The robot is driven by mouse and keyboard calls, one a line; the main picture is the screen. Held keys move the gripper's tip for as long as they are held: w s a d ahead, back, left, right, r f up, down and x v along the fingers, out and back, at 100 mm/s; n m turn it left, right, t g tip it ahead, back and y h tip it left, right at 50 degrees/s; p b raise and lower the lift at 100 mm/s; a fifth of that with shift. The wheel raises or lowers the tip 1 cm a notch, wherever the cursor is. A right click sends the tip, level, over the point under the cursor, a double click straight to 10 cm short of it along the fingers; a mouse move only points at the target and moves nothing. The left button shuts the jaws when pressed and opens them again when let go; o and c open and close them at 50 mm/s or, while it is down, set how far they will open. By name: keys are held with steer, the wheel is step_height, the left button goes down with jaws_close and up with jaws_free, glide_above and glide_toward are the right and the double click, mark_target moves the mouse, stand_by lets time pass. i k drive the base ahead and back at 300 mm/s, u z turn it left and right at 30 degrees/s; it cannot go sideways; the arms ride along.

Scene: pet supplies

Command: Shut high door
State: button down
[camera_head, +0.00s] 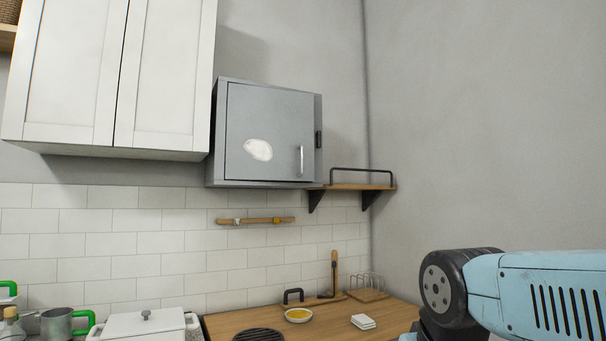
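A grey metal wall cabinet (216,135) hangs high on the wall, right of the white cupboards. Its grey door (270,115) faces me and looks flush or nearly flush with the frame; I cannot tell whether a small gap remains. The door has a vertical metal handle (301,160) at its lower right and a white oval patch (258,150). A dark fitting (318,139) sits on the cabinet's right edge. My gripper is out of view; only part of my blue arm shows at lower right, apart from the cabinet.
White double cupboards (115,75) look shut. A small wooden shelf with a black rail (360,187) is right of the grey cabinet. Below are a wooden rail (255,221) and a wooden counter (225,322) with a yellow-filled dish (299,315) and white stack (363,321).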

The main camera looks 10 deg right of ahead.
mark_target(270, 131)
steer(key=u, duration=0.05)
steer(key=i, duration=1)
steer(key=z, duration=0.05)
